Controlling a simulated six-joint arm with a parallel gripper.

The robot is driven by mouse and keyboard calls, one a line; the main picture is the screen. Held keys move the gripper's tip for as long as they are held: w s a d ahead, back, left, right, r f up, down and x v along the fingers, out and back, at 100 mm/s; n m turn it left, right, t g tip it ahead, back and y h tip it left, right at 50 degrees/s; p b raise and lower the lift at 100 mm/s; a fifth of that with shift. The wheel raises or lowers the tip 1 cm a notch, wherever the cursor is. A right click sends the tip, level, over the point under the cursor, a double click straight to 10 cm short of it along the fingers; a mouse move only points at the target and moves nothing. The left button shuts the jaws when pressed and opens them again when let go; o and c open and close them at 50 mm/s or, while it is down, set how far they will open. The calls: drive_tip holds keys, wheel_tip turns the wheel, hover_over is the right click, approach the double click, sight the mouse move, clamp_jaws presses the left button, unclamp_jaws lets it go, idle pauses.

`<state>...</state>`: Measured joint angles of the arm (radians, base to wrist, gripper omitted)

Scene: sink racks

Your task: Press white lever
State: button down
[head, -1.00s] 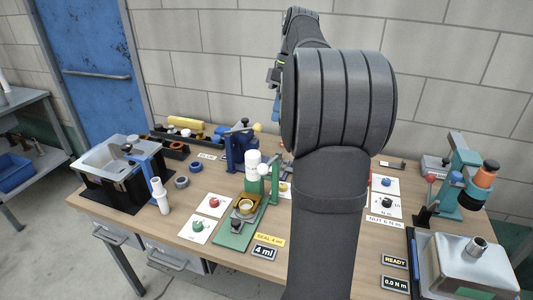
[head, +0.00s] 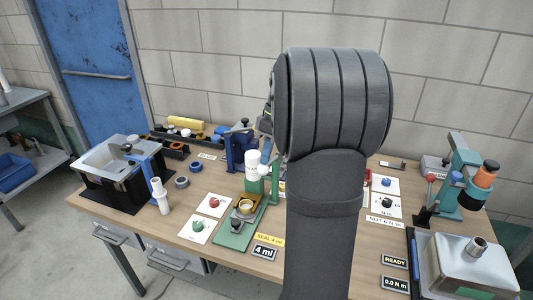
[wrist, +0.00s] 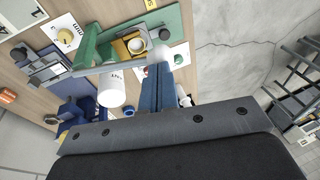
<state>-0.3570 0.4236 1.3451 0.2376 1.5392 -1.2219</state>
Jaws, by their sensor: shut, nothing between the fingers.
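The white lever shows as a round white knob (wrist: 160,53) on the green dispenser stand (head: 231,240), beside its white bottle (head: 252,161). My gripper (wrist: 159,70) is shut and empty, with blue fingers pointing at the knob in the wrist view. The fingertips are at or very close to the knob; I cannot tell whether they touch. In the head view, the blue fingers (head: 266,150) are just above and behind the knob, partly hidden by my arm. The bottle also shows in the wrist view (wrist: 112,89), left of the fingers.
A blue press (head: 240,144) stands behind.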

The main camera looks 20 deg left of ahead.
drive_tip(key=shift+s+f+t, duration=0.55)
drive_tip(key=shift+f+t, duration=0.1)
drive_tip(key=shift+t, duration=0.05)
wheel_tip(320, 180, down, 7)
drive_tip(key=s+t, duration=0.2)
drive_tip(key=t, duration=0.2)
drive_tip(key=shift+s+f+t, duration=0.15)
drive_tip(key=shift+f+t, duration=0.05)
drive_tip(key=shift+t, duration=0.1)
drive_tip(key=shift+s+d+f, duration=0.1)
drive_tip(key=shift+f, duration=0.05)
drive_tip(key=v, duration=1.4)
drive_tip(key=shift+s, duration=0.5)
